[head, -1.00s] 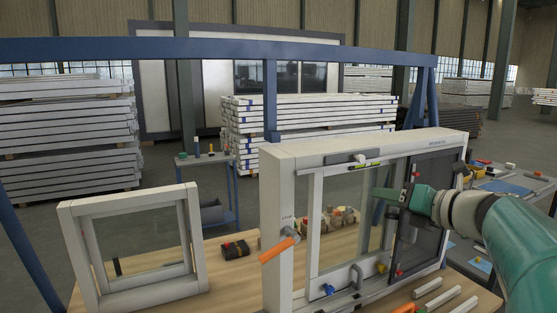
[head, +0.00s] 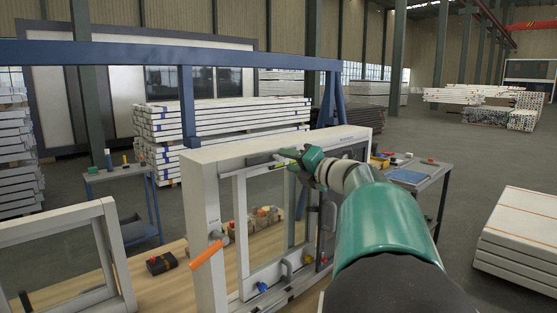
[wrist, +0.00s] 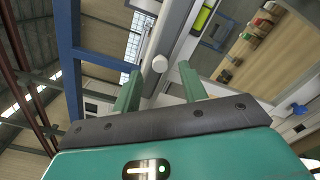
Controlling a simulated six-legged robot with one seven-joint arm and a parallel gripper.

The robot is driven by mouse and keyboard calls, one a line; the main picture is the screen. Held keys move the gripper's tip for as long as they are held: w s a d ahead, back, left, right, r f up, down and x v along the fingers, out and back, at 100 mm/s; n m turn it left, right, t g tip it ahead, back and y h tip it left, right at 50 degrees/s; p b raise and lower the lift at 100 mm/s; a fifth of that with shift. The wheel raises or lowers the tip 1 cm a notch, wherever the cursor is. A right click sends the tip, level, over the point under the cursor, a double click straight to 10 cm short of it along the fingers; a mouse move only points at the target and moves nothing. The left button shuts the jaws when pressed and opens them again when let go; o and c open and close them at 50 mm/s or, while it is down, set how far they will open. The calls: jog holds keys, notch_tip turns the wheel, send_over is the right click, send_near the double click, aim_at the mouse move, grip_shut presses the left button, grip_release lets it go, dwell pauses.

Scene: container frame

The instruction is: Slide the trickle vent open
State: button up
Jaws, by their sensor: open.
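The white window frame (head: 206,235) stands upright on the wooden bench. The trickle vent sits along its top rail, with a yellow-green strip (head: 281,165) just below it. My gripper (head: 296,160) is at the top rail and hides most of the vent in the head view. In the wrist view, a round white knob (wrist: 160,63) lies between the two spread green fingertips of my gripper (wrist: 158,82). The gripper is open and does not visibly grip the knob. The yellow-green strip (wrist: 201,19) also shows there.
A smaller white window frame (head: 120,262) stands to the left. Small parts lie on the bench (head: 175,277) behind the glass. A blue beam (head: 110,52) crosses behind. A grey side table (head: 415,175) is at right.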

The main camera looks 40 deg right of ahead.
aim_at(281, 159)
jog(key=shift+w, duration=1.95)
grip_shut()
jog(key=d, duration=0.4)
jog(key=shift+d, duration=0.15)
